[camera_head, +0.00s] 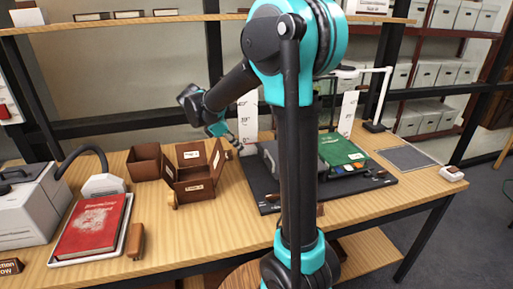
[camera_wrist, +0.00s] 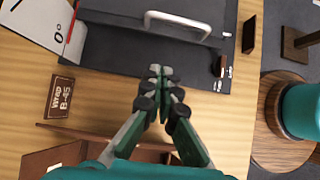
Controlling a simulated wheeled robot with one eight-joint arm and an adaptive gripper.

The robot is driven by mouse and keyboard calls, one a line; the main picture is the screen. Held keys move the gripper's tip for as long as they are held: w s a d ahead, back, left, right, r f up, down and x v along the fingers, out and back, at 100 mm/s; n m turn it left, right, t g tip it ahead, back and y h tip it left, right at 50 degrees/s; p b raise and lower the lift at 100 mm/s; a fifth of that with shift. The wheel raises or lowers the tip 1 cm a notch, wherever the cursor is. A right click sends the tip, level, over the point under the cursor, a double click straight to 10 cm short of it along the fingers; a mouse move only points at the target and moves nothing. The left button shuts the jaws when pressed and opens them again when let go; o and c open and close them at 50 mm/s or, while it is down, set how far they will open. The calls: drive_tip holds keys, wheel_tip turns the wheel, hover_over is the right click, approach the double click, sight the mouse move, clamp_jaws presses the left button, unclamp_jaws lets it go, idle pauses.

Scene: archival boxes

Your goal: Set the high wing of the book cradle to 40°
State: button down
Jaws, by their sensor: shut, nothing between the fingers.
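The book cradle has a dark base (camera_head: 381,181) on the table, partly hidden behind my arm. A grey wing (camera_head: 268,152) shows left of my arm, and a green surface (camera_head: 338,148) with small items shows to its right. White angle cards stand at the left (camera_head: 247,118) and right (camera_head: 348,112); I cannot tell which wing is the high one. My gripper (camera_head: 234,143) is shut and empty near the left card. In the wrist view, my gripper (camera_wrist: 160,72) points at the dark cradle edge, below a pale bar handle (camera_wrist: 178,22). A card with "0°" (camera_wrist: 57,38) is at left.
Open brown boxes (camera_head: 192,178) stand just left of the cradle, and a small label block (camera_wrist: 60,96) is near my gripper. A red book (camera_head: 92,226) lies in a tray further left. A white lamp (camera_head: 385,95) stands behind. A grey mat (camera_head: 407,158) lies right.

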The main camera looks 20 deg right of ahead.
drive_tip(key=x, duration=0.9)
drive_tip(key=shift+w+d+f, duration=0.15)
drive_tip(key=shift+w+d, duration=0.05)
drive_tip(key=shift+w, duration=0.15)
drive_tip(key=shift+d, duration=0.3)
drive_tip(key=shift+d+r, duration=0.45)
drive_tip(key=shift+r, duration=0.35)
drive_tip(key=shift+d+r, duration=0.4)
drive_tip(key=shift+r, duration=0.4)
drive_tip(key=shift+r, duration=0.1)
